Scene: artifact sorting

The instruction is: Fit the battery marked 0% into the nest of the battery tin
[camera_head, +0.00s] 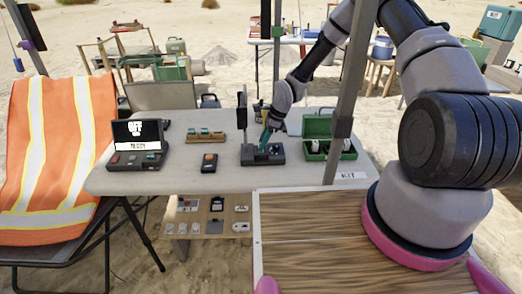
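A green open tin (316,126) stands at the right of the grey table, lid up at the back, with a few pale and dark items inside. It may be the battery tin; its nest cannot be made out. My gripper (266,128) points down left of the tin, over a dark device (249,158). A teal piece (265,139) shows at the gripper's end, upright above the device. I cannot tell whether it is held or touches the device. The fingers are too small to read as open or shut. No 0% mark is readable on anything.
A dark handheld (209,163) and a wooden rack (205,137) stand left of the device. A screened console (138,143) is at the table's left. A grey post (350,90) rises in front of the table's right side. A lower shelf (207,215) holds small items.

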